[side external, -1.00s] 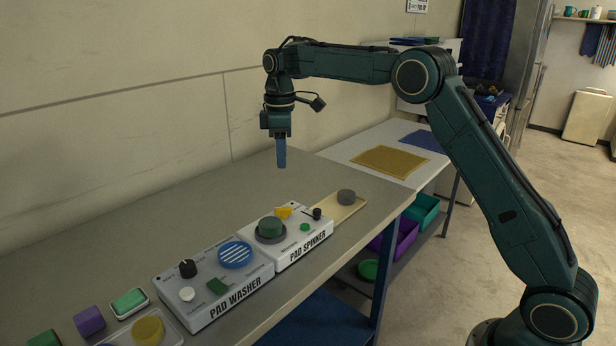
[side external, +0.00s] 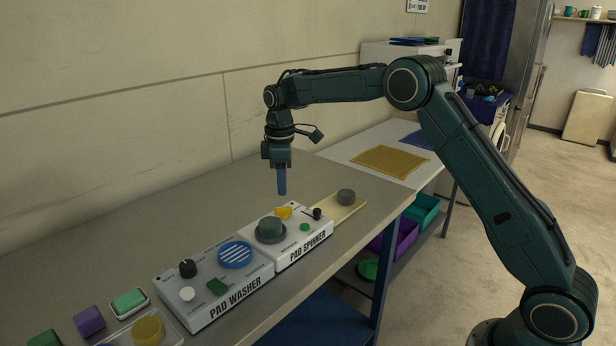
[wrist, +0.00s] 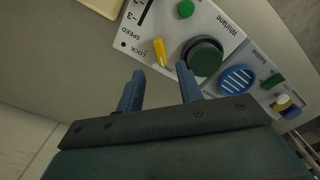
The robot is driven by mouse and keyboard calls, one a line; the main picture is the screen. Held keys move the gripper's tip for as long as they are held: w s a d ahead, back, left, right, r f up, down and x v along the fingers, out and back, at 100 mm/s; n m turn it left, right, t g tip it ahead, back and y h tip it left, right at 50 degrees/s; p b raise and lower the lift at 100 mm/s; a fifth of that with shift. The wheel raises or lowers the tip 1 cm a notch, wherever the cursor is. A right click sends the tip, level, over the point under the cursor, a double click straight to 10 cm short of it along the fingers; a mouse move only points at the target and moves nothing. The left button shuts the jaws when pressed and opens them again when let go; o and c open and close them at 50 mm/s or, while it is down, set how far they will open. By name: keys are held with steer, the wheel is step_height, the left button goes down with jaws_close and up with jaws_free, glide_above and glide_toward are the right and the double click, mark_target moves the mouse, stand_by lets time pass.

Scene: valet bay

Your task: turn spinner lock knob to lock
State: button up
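The spinner lock knob (side external: 284,212) is a yellow pointer on the white PAD SPINNER box (side external: 300,243). In the wrist view the yellow knob (wrist: 159,50) stands beside the word LOCK, just beyond my fingertips. My gripper (side external: 282,193) points straight down above the back part of the spinner, a little over the knob and apart from it. In the wrist view its two blue fingers (wrist: 160,74) are spread with nothing between them, and the knob lines up with the gap.
The round spinner well with a green pad (side external: 270,228) is close beside the knob. A black speed knob (side external: 317,213) and a green button (side external: 304,227) are on the same box. The PAD WASHER (side external: 228,305) adjoins it. Bare bench lies behind.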

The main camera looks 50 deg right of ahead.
mark_target(283, 208)
steer(key=shift+f, duration=3.5)
jaws_close()
